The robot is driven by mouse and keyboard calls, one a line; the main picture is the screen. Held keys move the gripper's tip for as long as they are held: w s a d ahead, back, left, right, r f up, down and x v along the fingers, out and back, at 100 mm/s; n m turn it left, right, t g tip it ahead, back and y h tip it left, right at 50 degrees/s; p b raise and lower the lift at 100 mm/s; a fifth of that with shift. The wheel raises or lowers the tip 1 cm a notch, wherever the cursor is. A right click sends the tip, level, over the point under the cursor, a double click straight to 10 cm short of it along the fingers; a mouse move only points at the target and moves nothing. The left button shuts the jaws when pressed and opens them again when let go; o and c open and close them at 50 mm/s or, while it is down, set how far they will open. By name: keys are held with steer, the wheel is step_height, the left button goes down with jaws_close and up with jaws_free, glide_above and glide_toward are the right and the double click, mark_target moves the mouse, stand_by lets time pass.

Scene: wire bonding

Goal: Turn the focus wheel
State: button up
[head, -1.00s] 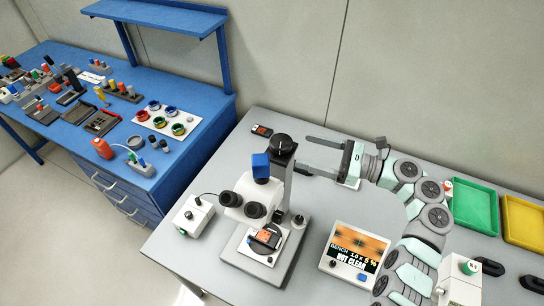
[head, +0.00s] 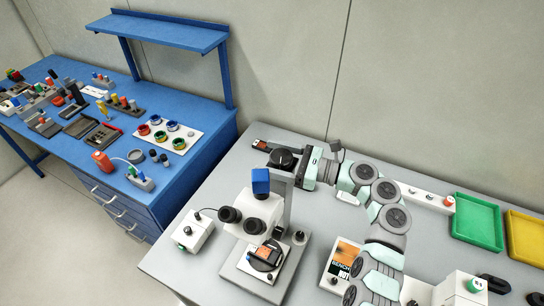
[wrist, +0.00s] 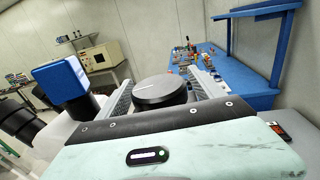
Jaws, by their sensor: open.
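The focus wheel (head: 283,158) is a black round knob on top of the microscope's post. It also shows in the wrist view (wrist: 160,91), with a pale index line on its top. My gripper (wrist: 160,88) is open, with one finger on each side of the wheel. Whether the fingers touch the wheel cannot be told. In the head view my arm reaches in from the right at the height of the wheel. The microscope (head: 256,213) is white with dark eyepieces and a blue camera block (head: 261,181). A dark part with an orange screen (head: 266,257) sits on its stage.
A display box (head: 342,262) stands right of the microscope, partly hidden by my arm. A white control box (head: 194,231) stands to the left. Green (head: 476,219) and yellow (head: 526,240) trays lie at the right. A blue bench (head: 100,135) holds many tools.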

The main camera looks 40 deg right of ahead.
steer(key=shift+c, duration=0.3)
steer(key=c, duration=1.3)
steer(key=p, duration=0.2)
steer(key=shift+r+m+h+p, duration=0.3)
steer(key=shift+r+h, duration=0.05)
steer(key=shift+h, duration=0.05)
steer(key=t+h+p, duration=0.1)
steer(key=p, duration=0.2)
steer(key=shift+d+m, duration=0.1)
steer(key=shift+m, duration=0.3)
steer(key=m+h+p, duration=0.1)
steer(key=h+p, duration=0.1)
steer(key=m+t+h+p, duration=0.1)
steer(key=p, duration=0.2)
steer(key=shift+w+d+h, duration=0.15)
steer(key=shift+d+h, duration=0.05)
steer(key=shift+h, duration=0.2)
steer(key=shift+d+f+m+h+p, duration=0.15)
steer(key=shift+f+m+h+p, duration=0.15)
steer(key=shift+m+h+p, duration=0.35)
steer(key=shift+f, duration=0.1)
